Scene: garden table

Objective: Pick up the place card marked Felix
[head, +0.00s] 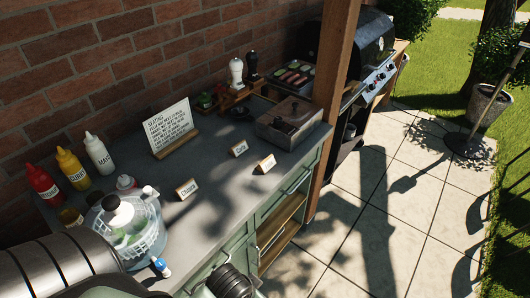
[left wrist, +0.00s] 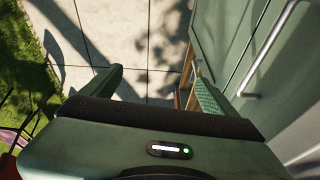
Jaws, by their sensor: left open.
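Three small place cards in wooden holders stand on the grey counter (head: 215,200) in the head view: a front-left card (head: 187,189), a middle card (head: 239,148) and a right card (head: 266,163) near the front edge. Their lettering is too small to read surely, so I cannot tell which is marked Felix. My left gripper (left wrist: 157,75) is open and empty in the left wrist view, over paving beside the green cabinet front. No card shows between its fingers. My right gripper is not in view.
A larger sign (head: 170,127) stands by the brick wall. Sauce bottles (head: 72,169) and a clear domed container (head: 130,225) are at left. A lidded box (head: 291,122) is at the counter's right end, before a wooden post (head: 335,80).

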